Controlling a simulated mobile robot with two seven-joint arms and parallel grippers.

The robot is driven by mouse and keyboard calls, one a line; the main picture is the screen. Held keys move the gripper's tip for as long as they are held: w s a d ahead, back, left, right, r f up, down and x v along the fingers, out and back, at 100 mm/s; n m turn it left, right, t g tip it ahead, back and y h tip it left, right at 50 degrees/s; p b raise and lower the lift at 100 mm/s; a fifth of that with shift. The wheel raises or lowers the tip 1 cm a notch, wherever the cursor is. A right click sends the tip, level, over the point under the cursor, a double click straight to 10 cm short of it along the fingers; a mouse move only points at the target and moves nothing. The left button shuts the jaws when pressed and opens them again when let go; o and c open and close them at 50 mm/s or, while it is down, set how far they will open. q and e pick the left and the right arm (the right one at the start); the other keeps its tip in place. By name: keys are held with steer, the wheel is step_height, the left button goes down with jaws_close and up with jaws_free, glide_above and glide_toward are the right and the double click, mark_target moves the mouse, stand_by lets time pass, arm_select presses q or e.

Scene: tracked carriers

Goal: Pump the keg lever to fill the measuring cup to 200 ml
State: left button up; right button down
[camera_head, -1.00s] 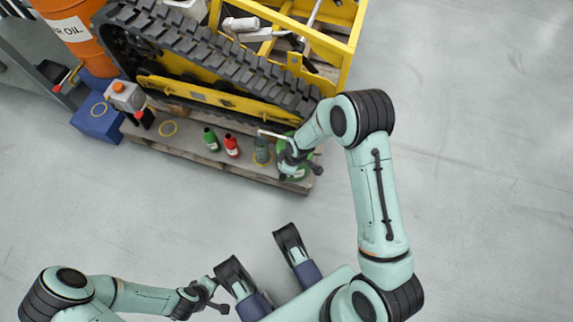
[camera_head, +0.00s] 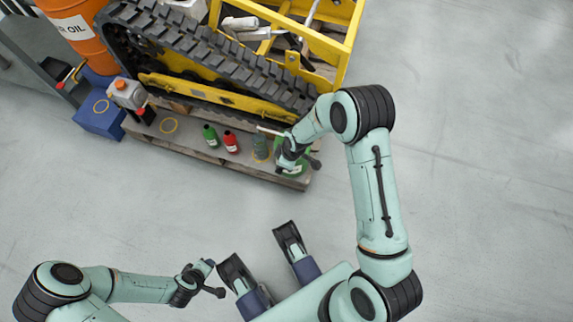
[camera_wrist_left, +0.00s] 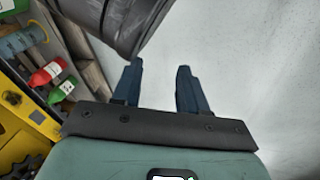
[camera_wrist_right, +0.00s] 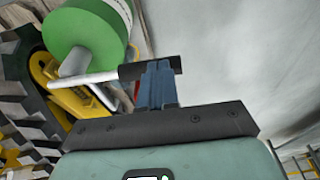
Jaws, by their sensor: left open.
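A green keg (camera_wrist_right: 85,28) with a white lever (camera_wrist_right: 88,80) fills the upper left of the right wrist view. The lever also shows in the head view (camera_head: 270,130). My right gripper (camera_wrist_right: 157,72) is shut on the black grip at the lever's end; in the head view it hides much of the keg. The measuring cup, a grey-green see-through cylinder (camera_head: 261,148), stands on the pallet just left of the keg. Its fill level is too small to read. My left gripper (camera_wrist_left: 160,75) is open and empty, over bare floor away from the pallet.
A yellow tracked carrier (camera_head: 215,95) rises behind. A jug (camera_head: 126,93) and blue box (camera_head: 100,118) are farther left. Floor in front is clear.

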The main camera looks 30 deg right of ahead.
arm_select(q)
steer(key=shift+g+h, duration=0.3)
steer(key=shift+g, duration=0.1)
steer(key=shift+s+d+r+p, duration=0.4)
steer(key=shift+s+r+p, duration=0.1)
steer(key=shift+r, duration=0.2)
steer(key=shift+s+d+r+p, duration=0.4)
steer(key=shift+s+r, duration=0.1)
steer(key=shift+r, duration=0.2)
steer(key=shift+s+d+r+p, duration=0.4)
steer(key=shift+s+r, duration=0.1)
steer(key=shift+r, duration=0.2)
arm_select(e)
steer(key=s+a+v, duration=0.1)
steer(key=v, duration=0.9)
steer(key=shift+r, duration=0.2)
steer(key=shift+a, duration=0.15)
